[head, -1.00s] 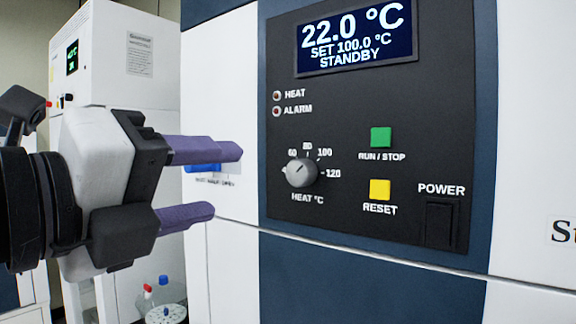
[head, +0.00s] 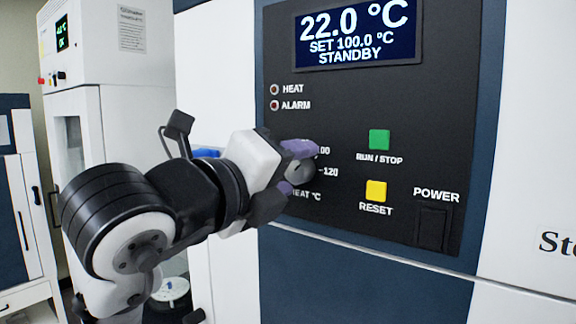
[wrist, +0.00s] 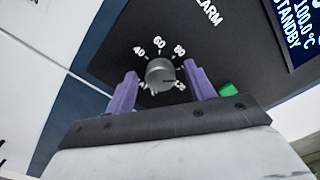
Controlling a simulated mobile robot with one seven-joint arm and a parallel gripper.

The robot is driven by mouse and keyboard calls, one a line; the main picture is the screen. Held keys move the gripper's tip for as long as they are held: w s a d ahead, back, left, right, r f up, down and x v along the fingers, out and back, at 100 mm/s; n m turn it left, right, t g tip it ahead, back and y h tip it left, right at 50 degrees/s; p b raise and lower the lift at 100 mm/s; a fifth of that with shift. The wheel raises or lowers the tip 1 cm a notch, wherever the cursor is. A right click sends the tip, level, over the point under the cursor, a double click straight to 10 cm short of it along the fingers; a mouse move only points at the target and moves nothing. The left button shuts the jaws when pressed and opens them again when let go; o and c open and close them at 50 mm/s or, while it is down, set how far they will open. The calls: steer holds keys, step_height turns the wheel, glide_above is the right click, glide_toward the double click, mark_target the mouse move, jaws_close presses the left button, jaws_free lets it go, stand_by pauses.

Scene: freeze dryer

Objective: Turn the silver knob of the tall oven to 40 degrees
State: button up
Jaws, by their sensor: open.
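The silver knob (head: 300,171) is on the oven's black panel (head: 400,120), partly hidden behind my gripper in the head view. In the wrist view the knob (wrist: 160,74) sits between my two purple fingers, with dial marks 40, 60 and 80 readable around it. My gripper (head: 293,168) is open, with one finger on each side of the knob. Gaps show between the fingers and the knob in the wrist view (wrist: 158,88). The display (head: 357,35) reads 22.0 °C, SET 100.0 °C, STANDBY.
A green RUN / STOP button (head: 379,139) and a yellow RESET button (head: 376,191) are right of the knob. A black POWER switch (head: 433,226) is at lower right. A white cabinet (head: 107,45) stands at the back left.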

steer(key=c, duration=1)
